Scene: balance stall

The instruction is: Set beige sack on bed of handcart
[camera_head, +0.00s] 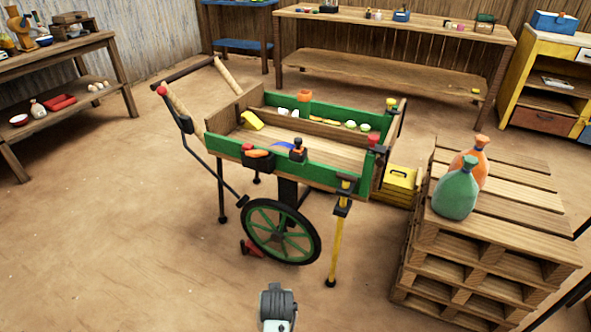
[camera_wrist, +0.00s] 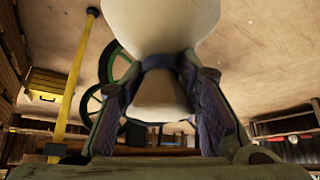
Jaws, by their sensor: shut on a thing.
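The beige sack (camera_wrist: 165,28) fills the top middle of the wrist view. My gripper (camera_wrist: 158,64) is shut on its narrow neck, with a finger on each side; the sack's flared end shows between the fingers. The handcart (camera_head: 325,174) stands in the middle of the head view, with green side boards and a spoked wheel. Its wooden bed (camera_head: 336,156) has a bare stretch inside the near board. The wheel (camera_wrist: 92,105) shows at left in the wrist view. In the head view I cannot make out the sack; a grey part of my arm shows at the bottom edge.
A yellow prop (camera_head: 336,245) stands at the cart's near right corner. Tools sit along the near board, and small items lie on the bed's far side. A pallet stack (camera_head: 490,235) at right bears a green sack (camera_head: 456,194) and an orange sack (camera_head: 472,160). Floor at left is clear.

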